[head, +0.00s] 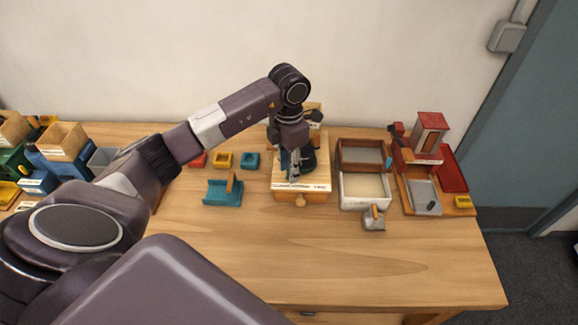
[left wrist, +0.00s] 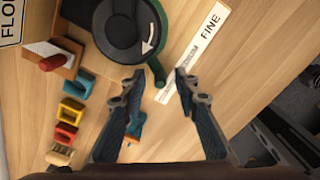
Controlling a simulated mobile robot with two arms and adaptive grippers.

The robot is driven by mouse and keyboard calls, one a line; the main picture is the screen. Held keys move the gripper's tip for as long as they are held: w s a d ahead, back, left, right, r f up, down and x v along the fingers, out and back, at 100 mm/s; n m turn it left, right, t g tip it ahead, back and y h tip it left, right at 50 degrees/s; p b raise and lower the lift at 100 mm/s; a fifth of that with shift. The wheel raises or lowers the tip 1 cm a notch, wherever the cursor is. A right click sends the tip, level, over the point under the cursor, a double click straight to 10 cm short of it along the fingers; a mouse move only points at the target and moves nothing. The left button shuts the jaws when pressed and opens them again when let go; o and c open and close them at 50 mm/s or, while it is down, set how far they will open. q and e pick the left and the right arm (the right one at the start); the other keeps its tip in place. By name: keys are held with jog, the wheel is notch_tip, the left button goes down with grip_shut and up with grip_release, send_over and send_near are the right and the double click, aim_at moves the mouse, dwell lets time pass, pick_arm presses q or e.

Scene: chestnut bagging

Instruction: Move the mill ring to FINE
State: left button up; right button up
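The mill stands on a wooden base (head: 312,190) in the middle of the table. In the left wrist view its top (left wrist: 128,28) is a black disc with a white curved arrow. A green ring (left wrist: 160,28) runs round the disc, and its green lever (left wrist: 157,72) sticks out beside the lower end of a white label strip (left wrist: 188,62). FINE stands at the strip's upper end; the smaller print is unreadable. My left gripper (head: 296,172) is over the mill. In the left wrist view it (left wrist: 158,88) is open, the lever's tip showing between its fingertips. Contact cannot be told.
A teal tray (head: 222,193) and small coloured blocks (head: 222,159) lie left of the mill. A sectioned box (head: 362,187), a scoop (head: 373,219) and a red-roofed unit (head: 430,133) stand right. Bins (head: 62,142) fill the far left. The front table is clear.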

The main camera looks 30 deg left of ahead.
pick_arm(q)
grip_shut()
